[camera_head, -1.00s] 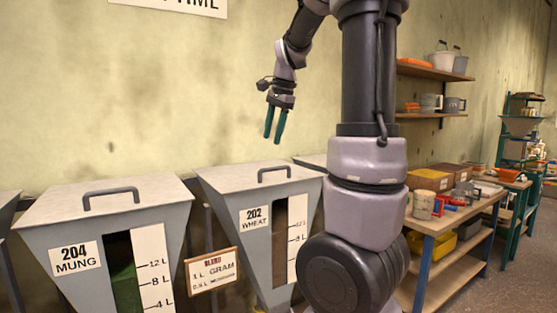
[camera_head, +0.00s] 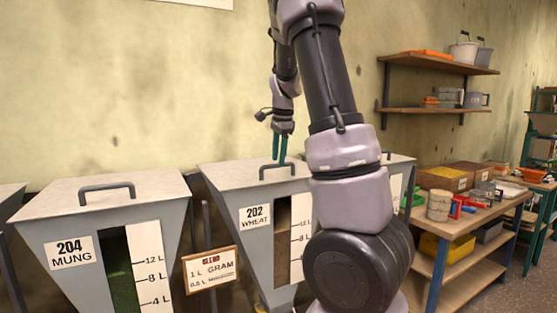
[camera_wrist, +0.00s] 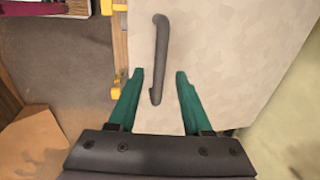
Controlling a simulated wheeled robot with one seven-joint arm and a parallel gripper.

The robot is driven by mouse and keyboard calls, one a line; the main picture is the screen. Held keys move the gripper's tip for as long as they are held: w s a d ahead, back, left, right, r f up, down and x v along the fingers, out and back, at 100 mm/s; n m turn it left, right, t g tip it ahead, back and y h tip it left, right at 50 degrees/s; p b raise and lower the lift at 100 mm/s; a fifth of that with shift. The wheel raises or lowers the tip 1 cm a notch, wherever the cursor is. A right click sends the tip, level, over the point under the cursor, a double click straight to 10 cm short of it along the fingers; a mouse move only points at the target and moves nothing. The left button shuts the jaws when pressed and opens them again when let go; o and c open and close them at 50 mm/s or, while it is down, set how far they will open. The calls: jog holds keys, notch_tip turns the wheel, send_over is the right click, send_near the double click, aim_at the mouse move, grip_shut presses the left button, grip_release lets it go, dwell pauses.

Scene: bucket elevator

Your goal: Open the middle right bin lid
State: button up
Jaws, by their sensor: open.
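The grey bin labelled 202 WHEAT stands second from the right in the row, and its lid (camera_head: 235,174) is closed. A dark bar handle (camera_head: 277,167) is on top of the lid. My gripper (camera_head: 279,158) points down at this handle, its two green fingers open and empty. In the wrist view the handle (camera_wrist: 160,50) runs lengthwise on the pale lid (camera_wrist: 225,60), with its near end between the open fingertips (camera_wrist: 160,74). I cannot tell the exact height gap between fingers and handle.
The closed bin 204 MUNG (camera_head: 100,190) stands to the left, with part of another bin beyond it. Another bin (camera_head: 398,165) is partly hidden behind my arm. A wooden sign (camera_head: 211,269) hangs between bins. A cluttered workbench (camera_head: 465,222) and wall shelves (camera_head: 440,65) are at right.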

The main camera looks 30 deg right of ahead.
jog(key=shift+f, duration=0.55)
jog(key=shift+w, duration=0.1)
grip_shut()
dwell(1.0)
